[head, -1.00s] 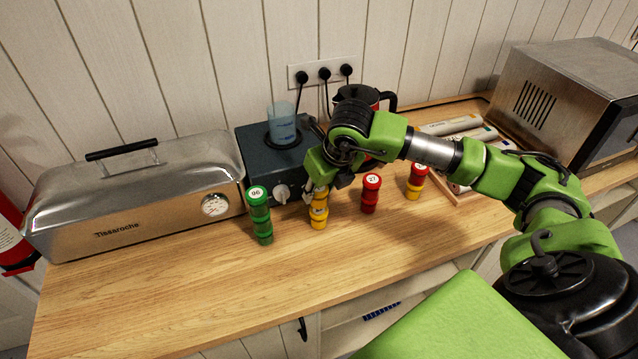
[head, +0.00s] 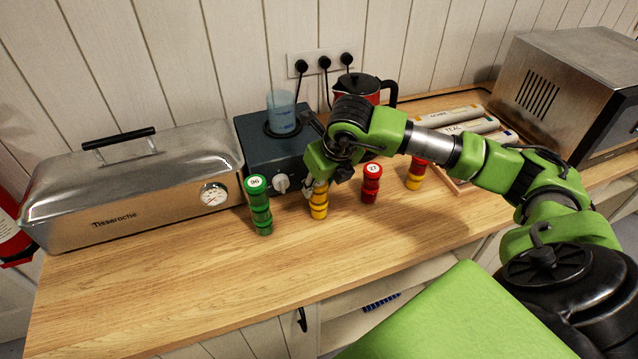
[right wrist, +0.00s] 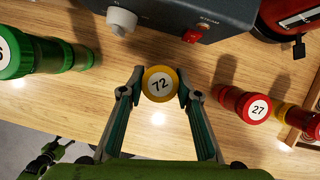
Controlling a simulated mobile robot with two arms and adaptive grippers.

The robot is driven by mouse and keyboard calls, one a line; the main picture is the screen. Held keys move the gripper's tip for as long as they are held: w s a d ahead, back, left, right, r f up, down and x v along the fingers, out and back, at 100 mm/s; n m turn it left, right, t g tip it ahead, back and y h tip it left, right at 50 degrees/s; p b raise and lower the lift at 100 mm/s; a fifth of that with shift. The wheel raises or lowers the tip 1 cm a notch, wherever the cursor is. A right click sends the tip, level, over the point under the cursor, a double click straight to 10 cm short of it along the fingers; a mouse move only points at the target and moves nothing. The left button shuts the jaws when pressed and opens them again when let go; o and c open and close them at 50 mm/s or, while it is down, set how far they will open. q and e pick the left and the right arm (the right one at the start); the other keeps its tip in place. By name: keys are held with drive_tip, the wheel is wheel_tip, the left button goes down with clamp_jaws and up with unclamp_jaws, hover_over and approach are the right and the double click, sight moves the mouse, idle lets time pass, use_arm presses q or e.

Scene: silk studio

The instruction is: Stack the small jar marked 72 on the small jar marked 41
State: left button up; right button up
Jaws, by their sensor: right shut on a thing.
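My right gripper (head: 322,181) is shut on the yellow jar marked 72 (right wrist: 160,84), whose lid and number show between the fingertips (right wrist: 157,94) in the right wrist view. In the head view, yellow jar parts (head: 319,207) show directly under the gripper in an upright column on the counter. The fingers hide the column's upper part. I cannot tell whether the held jar touches a jar below it. No mark 41 is readable in these views. A dark gripper-like part of mine, likely the left gripper (right wrist: 48,158), shows small at the lower left of the right wrist view.
A green jar stack marked 96 (head: 258,208) stands left of the yellow column. A red stack marked 27 (head: 371,184) and a red-and-yellow stack (head: 416,175) stand to the right. A dark appliance (head: 270,155) is close behind. The wooden counter (head: 200,290) is clear in front.

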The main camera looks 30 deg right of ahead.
drive_tip(key=shift+f, duration=0.25)
drive_tip(key=o, duration=1.2)
drive_tip(key=v, duration=1.2)
drive_tip(key=shift+r, duration=0.1)
